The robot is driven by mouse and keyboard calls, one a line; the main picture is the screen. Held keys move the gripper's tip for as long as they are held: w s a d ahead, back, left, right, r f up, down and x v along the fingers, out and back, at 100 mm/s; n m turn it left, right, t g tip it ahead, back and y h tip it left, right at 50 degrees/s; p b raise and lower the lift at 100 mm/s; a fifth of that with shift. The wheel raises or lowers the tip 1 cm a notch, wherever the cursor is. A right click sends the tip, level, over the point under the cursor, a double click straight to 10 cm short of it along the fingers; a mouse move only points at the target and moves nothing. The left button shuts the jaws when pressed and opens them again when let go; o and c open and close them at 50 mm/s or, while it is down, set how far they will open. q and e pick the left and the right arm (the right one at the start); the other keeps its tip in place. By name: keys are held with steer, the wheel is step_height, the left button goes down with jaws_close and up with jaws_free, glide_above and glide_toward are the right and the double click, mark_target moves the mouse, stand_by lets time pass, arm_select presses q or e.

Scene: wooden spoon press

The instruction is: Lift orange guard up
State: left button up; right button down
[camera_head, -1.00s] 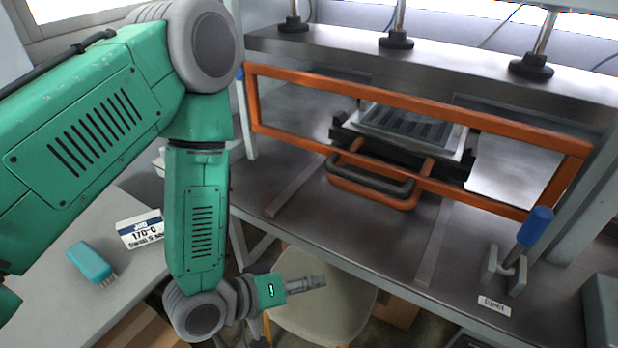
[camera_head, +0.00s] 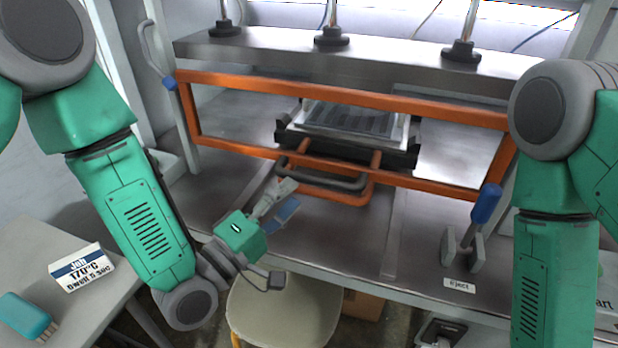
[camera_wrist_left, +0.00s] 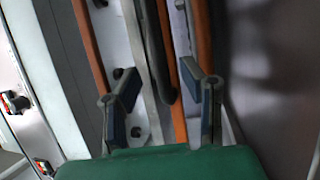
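The orange guard (camera_head: 345,92) is a long rectangular frame standing across the front of the press. It is down, with its lower bar in front of the metal mold plate (camera_head: 350,120). My left gripper (camera_head: 285,200) is open and empty, just below and in front of the guard's lower bar, left of the mold's handles. In the left wrist view its two fingers (camera_wrist_left: 162,85) are spread, with orange bars and a dark handle (camera_wrist_left: 153,50) beyond them. I cannot tell the exact gap to the guard. My right arm shows at the right, but its gripper is out of view.
An orange handle (camera_head: 330,193) and a dark grey handle project below the guard. A blue-handled lever (camera_head: 486,205) stands at the front right. A stool (camera_head: 283,315) is below the press. A job sign (camera_head: 82,268) and a teal brush (camera_head: 25,317) are on the left side table.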

mark_target(307, 183)
arm_select(q)
steer(key=x, duration=0.3)
steer(key=d+x, duration=0.1)
steer(key=x, duration=0.1)
steer(key=shift+s+d, duration=0.15)
steer(key=shift+d, duration=0.55)
steer(key=shift+a, duration=1)
jaws_close()
steer(key=shift+d, duration=0.1)
